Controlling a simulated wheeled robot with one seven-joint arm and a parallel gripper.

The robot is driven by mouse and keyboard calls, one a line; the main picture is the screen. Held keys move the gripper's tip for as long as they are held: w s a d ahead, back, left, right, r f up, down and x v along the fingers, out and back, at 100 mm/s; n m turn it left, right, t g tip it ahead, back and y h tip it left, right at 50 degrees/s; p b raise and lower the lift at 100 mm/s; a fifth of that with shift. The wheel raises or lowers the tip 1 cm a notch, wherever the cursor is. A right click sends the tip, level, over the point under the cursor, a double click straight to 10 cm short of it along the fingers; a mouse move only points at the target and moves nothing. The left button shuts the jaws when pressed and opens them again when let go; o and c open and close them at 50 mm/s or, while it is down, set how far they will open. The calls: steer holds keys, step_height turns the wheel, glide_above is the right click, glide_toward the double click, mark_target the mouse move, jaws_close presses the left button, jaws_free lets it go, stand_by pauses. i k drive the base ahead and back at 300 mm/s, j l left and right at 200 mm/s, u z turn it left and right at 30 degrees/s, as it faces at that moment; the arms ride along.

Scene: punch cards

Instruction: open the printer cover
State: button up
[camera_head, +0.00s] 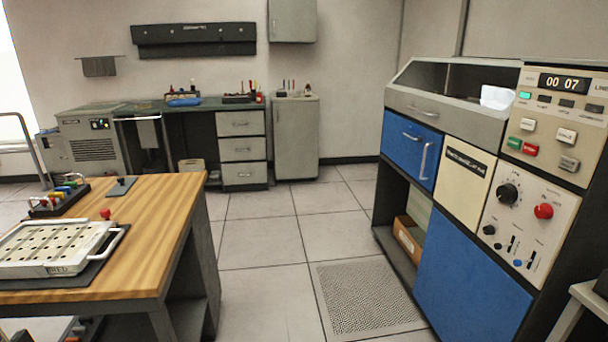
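A large blue and cream machine (470,285), which looks like the printer, stands on the right. Its grey top section (445,112) has a bar handle (423,112) on the front. A sloped frame stands above this section, with a dark hollow (450,82) and white paper (497,97) visible inside. A blue front panel (408,150) below has a horizontal and an upright handle. I cannot tell for certain which part is the cover. My gripper is not in view.
A control panel (560,130) reading 00 07 is at the machine's right. A wooden table (150,215) with a metal tray (55,250) stands at left. A floor grate (365,295) lies before the machine. Tiled floor (265,240) between them is clear. A workbench (205,103) lines the back wall.

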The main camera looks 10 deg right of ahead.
mark_target(412, 93)
steer(key=i+j, duration=0.1)
steer(key=i, duration=1.8)
steer(key=l+z, duration=0.05)
steer(key=l, duration=0.05)
